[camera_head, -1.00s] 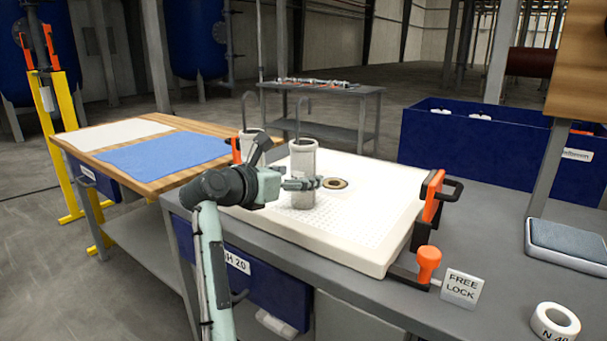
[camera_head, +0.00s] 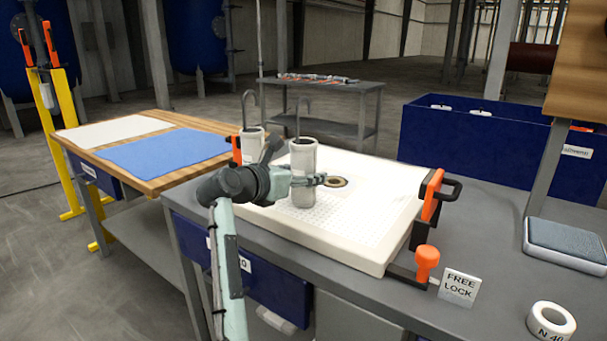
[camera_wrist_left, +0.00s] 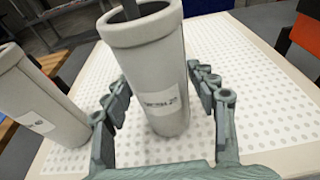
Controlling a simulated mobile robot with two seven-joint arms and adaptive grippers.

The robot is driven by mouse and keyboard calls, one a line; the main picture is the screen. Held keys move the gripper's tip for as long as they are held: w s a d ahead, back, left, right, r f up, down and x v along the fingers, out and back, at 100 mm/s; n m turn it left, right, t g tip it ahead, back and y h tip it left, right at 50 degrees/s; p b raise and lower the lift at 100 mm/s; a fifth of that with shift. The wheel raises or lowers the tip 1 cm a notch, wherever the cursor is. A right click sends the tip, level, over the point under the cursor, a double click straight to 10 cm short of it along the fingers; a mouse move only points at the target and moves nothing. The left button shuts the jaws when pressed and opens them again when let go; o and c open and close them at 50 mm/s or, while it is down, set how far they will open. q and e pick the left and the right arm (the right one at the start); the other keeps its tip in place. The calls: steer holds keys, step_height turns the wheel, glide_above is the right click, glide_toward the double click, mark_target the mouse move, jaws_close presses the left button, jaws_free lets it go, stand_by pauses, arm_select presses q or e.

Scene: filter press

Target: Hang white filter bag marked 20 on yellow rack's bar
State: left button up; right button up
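Two white cylindrical filter bags with dark hooks stand upright on the white perforated tray (camera_head: 385,235). The nearer bag (camera_head: 303,160) also shows in the wrist view (camera_wrist_left: 150,65), with a small label that seems to end in 20. The other bag (camera_head: 251,143) stands behind it to the left; its label in the wrist view (camera_wrist_left: 40,125) is unreadable. My left gripper (camera_head: 308,181) is low at the nearer bag. In the wrist view its fingers (camera_wrist_left: 160,95) are spread on both sides of this bag, with small gaps. A yellow rack (camera_head: 62,125) stands far left; its bar is unclear. My right gripper is out of view.
An orange clamp (camera_head: 431,195) and an orange knob (camera_head: 427,262) stand at the tray's right side, near a FREE LOCK sign (camera_head: 459,287). A wooden table (camera_head: 185,178) with blue cloth (camera_head: 165,154) lies between tray and rack. A blue bin (camera_head: 480,140) is behind.

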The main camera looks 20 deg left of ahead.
mark_target(296, 153)
arm_select(q)
steer(key=c, duration=0.6)
steer(key=shift+r, duration=2.55)
